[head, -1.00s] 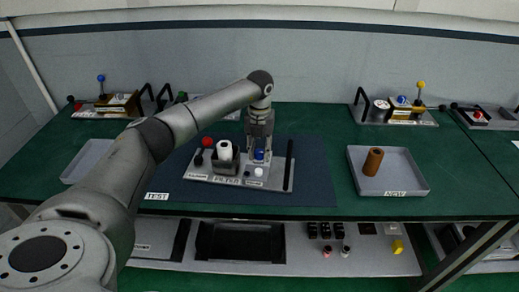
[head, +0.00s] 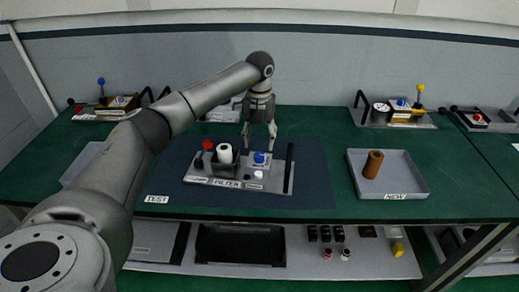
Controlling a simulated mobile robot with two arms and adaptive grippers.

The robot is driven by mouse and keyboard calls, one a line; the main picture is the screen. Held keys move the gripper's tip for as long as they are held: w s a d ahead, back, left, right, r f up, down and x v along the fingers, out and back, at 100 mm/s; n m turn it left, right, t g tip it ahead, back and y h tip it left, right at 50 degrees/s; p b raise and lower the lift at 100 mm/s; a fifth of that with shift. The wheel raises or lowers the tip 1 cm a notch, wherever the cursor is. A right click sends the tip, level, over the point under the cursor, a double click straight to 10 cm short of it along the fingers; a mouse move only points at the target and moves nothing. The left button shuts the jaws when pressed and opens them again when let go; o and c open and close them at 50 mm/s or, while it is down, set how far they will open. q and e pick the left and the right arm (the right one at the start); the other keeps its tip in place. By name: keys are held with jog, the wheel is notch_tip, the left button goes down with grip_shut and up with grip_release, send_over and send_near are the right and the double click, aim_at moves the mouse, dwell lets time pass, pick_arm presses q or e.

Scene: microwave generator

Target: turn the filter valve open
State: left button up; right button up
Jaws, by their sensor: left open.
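The filter unit (head: 226,182) is a grey plate labelled FILTER on a dark blue mat. It carries a red ball knob (head: 207,145), a white cylinder (head: 225,153) in a dark holder, a blue knob (head: 259,157), a small white knob (head: 259,174) and a black upright bar (head: 289,168). Which knob is the filter valve I cannot tell for sure. My left gripper (head: 259,148) points down, open and empty, with its fingers just above and behind the blue knob. My right gripper is not in view.
A grey tray (head: 416,180) labelled NEW holds a brown cylinder (head: 373,163) at the right. Other units stand along the back of the green table (head: 320,125). The mat (head: 318,190) right of the filter unit is clear.

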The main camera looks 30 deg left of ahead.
aim_at(259, 155)
pick_arm(q)
notch_tip(259, 155, up, 6)
jog(key=shift+r, duration=0.15)
dwell(0.6)
